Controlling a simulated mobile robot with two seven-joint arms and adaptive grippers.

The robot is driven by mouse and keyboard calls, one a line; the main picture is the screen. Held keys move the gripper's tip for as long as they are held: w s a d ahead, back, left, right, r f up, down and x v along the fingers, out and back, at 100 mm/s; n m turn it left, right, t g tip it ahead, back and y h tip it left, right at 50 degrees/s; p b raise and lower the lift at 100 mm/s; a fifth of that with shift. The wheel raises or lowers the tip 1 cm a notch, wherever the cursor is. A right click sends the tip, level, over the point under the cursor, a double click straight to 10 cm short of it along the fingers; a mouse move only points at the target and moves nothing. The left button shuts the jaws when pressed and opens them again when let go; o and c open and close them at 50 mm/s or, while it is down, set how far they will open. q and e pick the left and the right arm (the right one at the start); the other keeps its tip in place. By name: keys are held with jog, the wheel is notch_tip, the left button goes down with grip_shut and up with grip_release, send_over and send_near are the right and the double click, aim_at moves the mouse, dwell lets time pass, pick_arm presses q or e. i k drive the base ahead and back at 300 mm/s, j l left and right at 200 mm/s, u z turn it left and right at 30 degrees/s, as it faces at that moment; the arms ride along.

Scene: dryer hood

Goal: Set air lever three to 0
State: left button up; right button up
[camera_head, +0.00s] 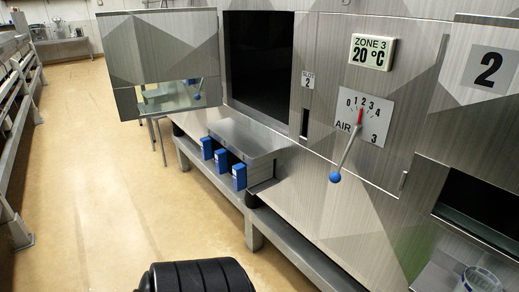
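Air lever three (346,155) is a thin metal rod with a blue ball knob (335,177) at its lower end. It hangs down and to the left from a white dial plate (376,128) marked AIR, 3 and a scale of 0 to 4. The red pointer (360,116) points up, near the 1 and 2 marks, and looks closest to 2; the exact reading is hard to tell. Neither gripper can be made out, and nothing touches the lever.
A ZONE 3 display (371,52) reads 20 °C above the dial. An open panel door (165,60) sticks out at upper left. A clear container (478,280) is at lower right. The floor (100,190) at left is clear.

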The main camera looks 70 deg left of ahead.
aim_at(335, 177)
jog(key=u, duration=1.6)
jog(key=i+j+u, duration=0.1)
jog(key=j+u, duration=0.2)
jog(key=i+j+u, duration=0.15)
jog(key=j+u, duration=0.15)
jog(key=j, duration=0.15)
